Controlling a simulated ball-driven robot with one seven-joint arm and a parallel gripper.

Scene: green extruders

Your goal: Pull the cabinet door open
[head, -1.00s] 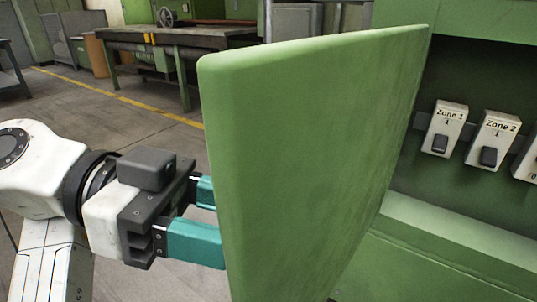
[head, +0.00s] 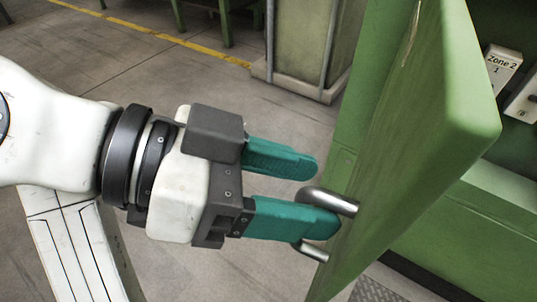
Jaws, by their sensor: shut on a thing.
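The green cabinet door (head: 420,150) stands open on the right of the head view, and the face with the handle shows. The metal handle (head: 330,198) is a bent bar on that face, at the door's lower left in the picture. My gripper (head: 308,190) comes in from the left, with its two teal fingers at the handle. It is shut on the handle, and the near finger hides the middle of the bar. Part of the green cabinet (head: 465,215) shows behind the door at the right.
White switch boxes (head: 501,68), one labelled Zone 2, are inside the cabinet at the right edge. A green and grey block (head: 297,50) stands on the floor at the back. The grey floor (head: 190,75) left of the door is clear, with a yellow line (head: 140,27) across it.

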